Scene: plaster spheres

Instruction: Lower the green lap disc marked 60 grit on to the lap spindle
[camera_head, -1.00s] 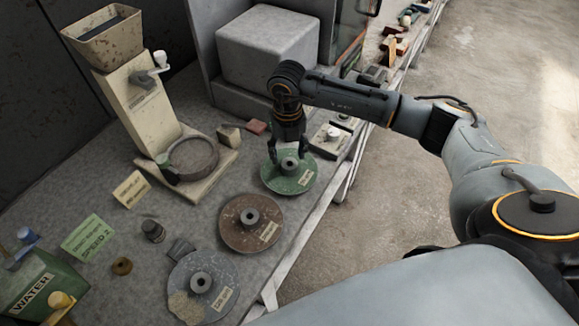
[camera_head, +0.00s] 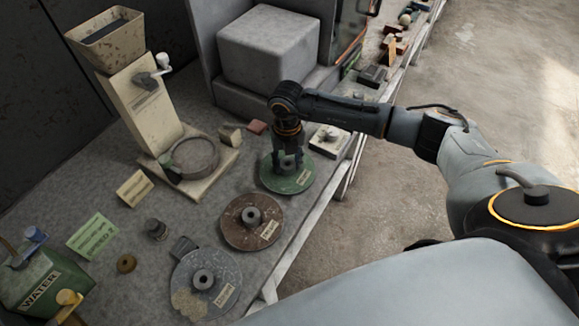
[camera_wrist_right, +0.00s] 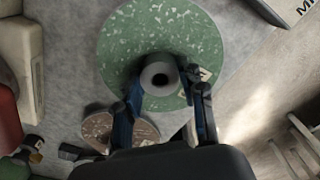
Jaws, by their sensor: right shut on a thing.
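The green lap disc (camera_head: 304,182) lies flat on the bench at the right of a row of discs, with a pale label. It also shows in the right wrist view (camera_wrist_right: 130,45), its grey central hub (camera_wrist_right: 159,77) between my fingers. My right gripper (camera_head: 287,165) points down over the disc and is shut on its hub. The label's grit number is too small to read. The lap spindle is probably inside the round ring basin (camera_head: 194,158) on the cream machine, but I cannot make it out clearly. My left gripper is not in view.
A brown disc (camera_head: 238,233) and a grey speckled disc (camera_head: 188,272) lie along the bench's front edge. A cream machine with a hopper (camera_head: 103,30) stands at the back left. A large grey box (camera_head: 268,48) stands behind.

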